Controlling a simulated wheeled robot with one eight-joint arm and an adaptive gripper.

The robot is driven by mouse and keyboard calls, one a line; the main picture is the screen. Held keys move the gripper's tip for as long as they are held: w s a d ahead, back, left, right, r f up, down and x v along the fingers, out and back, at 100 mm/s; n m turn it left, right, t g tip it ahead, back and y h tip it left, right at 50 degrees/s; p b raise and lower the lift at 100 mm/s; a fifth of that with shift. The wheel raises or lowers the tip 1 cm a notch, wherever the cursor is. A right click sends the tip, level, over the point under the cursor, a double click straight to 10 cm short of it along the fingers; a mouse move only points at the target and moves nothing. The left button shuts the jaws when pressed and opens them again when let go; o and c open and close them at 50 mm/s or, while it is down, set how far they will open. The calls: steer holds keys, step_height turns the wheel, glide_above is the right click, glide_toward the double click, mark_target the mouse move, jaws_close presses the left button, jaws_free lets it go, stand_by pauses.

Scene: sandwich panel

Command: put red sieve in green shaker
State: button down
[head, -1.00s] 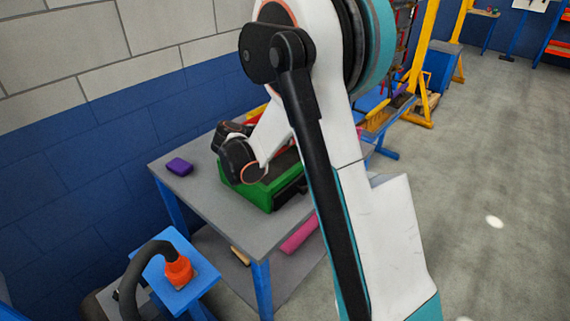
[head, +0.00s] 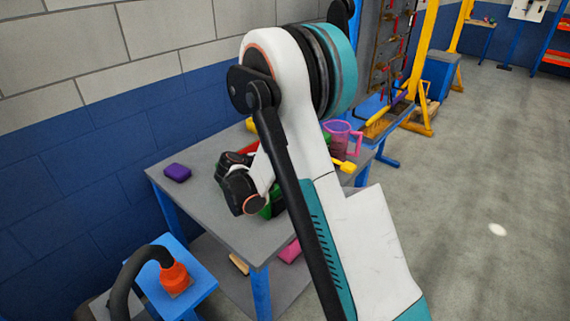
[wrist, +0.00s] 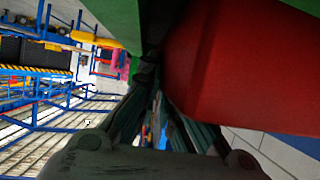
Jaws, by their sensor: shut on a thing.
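The red sieve (wrist: 245,70) fills the upper right of the wrist view, very close to the camera. My gripper (wrist: 148,78) is shut on what looks like its edge; the exact contact is dark. The green shaker (wrist: 115,22) shows as green surfaces along the top of the wrist view, close to the sieve. In the head view, the green shaker (head: 272,205) is on the grey table, mostly hidden behind my arm. My wrist is above and left of it, and my fingertips are hidden there. I cannot tell whether sieve and shaker touch.
The grey table (head: 215,215) has a purple block (head: 177,173) at its left. A pink jug (head: 342,138) and a yellow item (head: 345,166) are at the right, past my arm. An orange object (head: 174,279) sits on a blue stand at front left. Open floor lies right.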

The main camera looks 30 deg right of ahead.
steer(key=c, duration=2.1)
jaws_free()
steer(key=shift+f, duration=0.1)
steer(key=shift+o, duration=0.2)
steer(key=shift+a+r, duration=0.2)
steer(key=shift+r, duration=0.05)
steer(key=p+v, duration=0.3)
steer(key=v, duration=0.9)
steer(key=s+a+r+n+y, duration=0.1)
steer(key=s+r+n+y, duration=0.6)
steer(key=s, duration=0.3)
steer(key=s+a+r+n+t+y, duration=0.1)
steer(key=s+a+n+y, duration=0.1)
steer(key=s, duration=0.6)
steer(key=s+a+r+n+t+y, duration=0.1)
steer(key=s+a+r+n+y, duration=0.1)
steer(key=s+a+n, duration=0.3)
steer(key=s+a+y, duration=0.1)
steer(key=s, duration=0.3)
steer(key=shift+r+t, duration=0.3)
steer(key=shift+r, duration=0.05)
